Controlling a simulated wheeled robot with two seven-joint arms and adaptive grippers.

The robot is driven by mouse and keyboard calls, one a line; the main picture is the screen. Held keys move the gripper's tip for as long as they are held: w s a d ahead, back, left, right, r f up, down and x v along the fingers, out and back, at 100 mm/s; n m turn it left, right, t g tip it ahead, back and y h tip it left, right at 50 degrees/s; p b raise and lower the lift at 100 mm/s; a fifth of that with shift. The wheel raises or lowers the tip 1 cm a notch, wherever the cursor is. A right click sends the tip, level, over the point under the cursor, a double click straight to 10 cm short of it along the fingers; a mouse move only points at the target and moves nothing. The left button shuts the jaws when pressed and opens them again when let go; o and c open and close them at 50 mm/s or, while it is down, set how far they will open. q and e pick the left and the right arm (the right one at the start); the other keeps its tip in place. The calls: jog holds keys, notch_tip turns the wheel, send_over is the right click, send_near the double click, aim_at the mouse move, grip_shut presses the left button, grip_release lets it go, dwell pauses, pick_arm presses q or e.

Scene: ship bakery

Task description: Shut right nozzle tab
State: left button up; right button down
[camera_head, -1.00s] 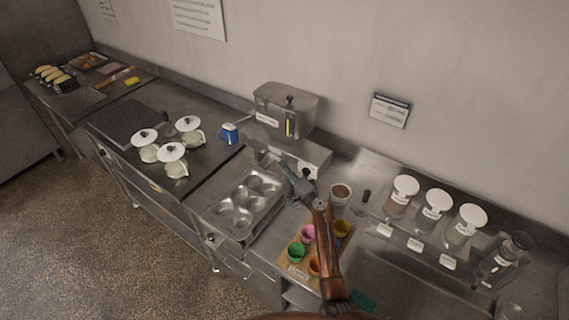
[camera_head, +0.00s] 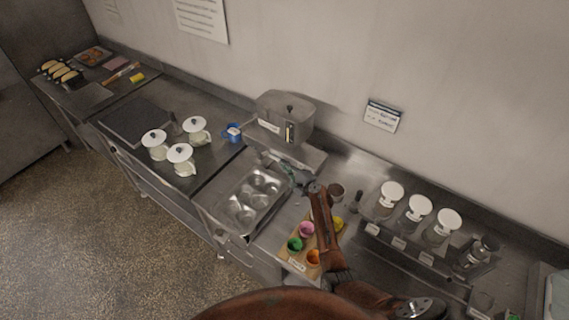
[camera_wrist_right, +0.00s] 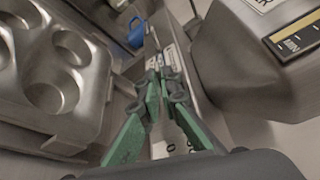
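The steel dispenser (camera_head: 284,112) stands against the wall on a wide metal base (camera_head: 312,158). In the right wrist view a dark metal body with a gauge-like panel (camera_wrist_right: 292,36), apparently the dispenser, fills the right side. The right nozzle tab is too small or hidden behind my gripper to make out. My right gripper (camera_head: 289,168) is low in front of the base, above the counter beside the muffin tin (camera_head: 222,213). In the right wrist view its green fingers (camera_wrist_right: 162,76) converge with tips close together, pointing along small pale metal parts. I see nothing clearly held. My left gripper is out of view.
The muffin tin also shows at the wrist view's left (camera_wrist_right: 92,112). A board with colored cups (camera_head: 297,264) lies under my right forearm. A small brown-filled cup (camera_head: 336,191) and lidded jars (camera_head: 418,214) stand right. A blue mug (camera_head: 233,132) stands left of the dispenser.

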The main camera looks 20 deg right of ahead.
dwell(0.4)
jog(key=c, duration=2.4)
grip_release()
jog(key=v, duration=1.2)
